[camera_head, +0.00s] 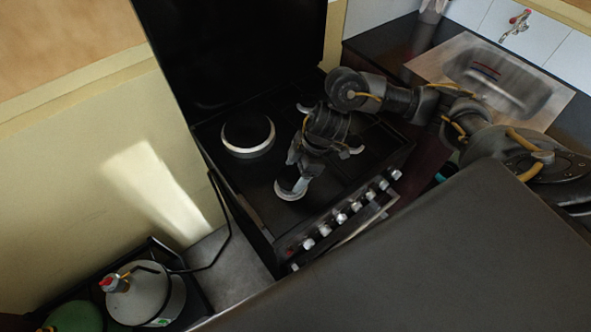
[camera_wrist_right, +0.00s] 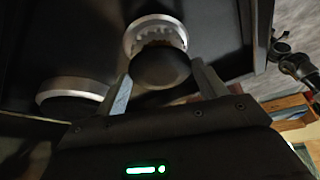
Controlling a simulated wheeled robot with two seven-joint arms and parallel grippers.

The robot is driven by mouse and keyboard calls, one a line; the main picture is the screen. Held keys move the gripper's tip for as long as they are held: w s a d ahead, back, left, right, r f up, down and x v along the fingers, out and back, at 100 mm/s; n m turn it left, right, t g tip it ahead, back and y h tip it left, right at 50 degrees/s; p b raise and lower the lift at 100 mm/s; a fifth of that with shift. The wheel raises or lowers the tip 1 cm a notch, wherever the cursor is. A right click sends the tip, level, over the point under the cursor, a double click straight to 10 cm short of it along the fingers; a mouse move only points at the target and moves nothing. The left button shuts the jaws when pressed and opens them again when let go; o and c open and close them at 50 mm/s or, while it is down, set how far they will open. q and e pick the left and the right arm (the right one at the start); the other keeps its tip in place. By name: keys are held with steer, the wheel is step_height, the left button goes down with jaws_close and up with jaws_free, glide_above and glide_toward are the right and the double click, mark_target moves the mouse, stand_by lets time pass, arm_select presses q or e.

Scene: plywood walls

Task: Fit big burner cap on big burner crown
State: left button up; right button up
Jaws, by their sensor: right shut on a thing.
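My right gripper (camera_head: 292,172) reaches down over the stove's front. In the right wrist view its two fingers are shut on a round dark piece, which looks like the burner cap (camera_wrist_right: 162,70). A silver toothed burner crown (camera_wrist_right: 146,29) is just beyond the cap, partly covered by it; whether they touch I cannot tell. In the head view its silver rim (camera_head: 290,196) shows below the gripper. A second, wider silver ring with a dark middle (camera_head: 248,153) sits behind and left on the hob, and also shows in the wrist view (camera_wrist_right: 75,86). My left gripper is not in view.
The black stove has a raised lid (camera_head: 240,60) behind and knobs (camera_head: 341,217) along its front. A sink (camera_head: 500,82) lies to the right. A gas cylinder (camera_head: 145,295) stands at lower left with a hose running toward the stove.

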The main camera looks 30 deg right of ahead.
steer(key=shift+f+b, duration=0.5)
steer(key=shift+f, duration=0.85)
stand_by(0.4)
steer(key=o, duration=1.1)
steer(key=v, duration=1)
steer(key=shift+d+r, duration=0.15)
steer(key=shift+r, duration=0.2)
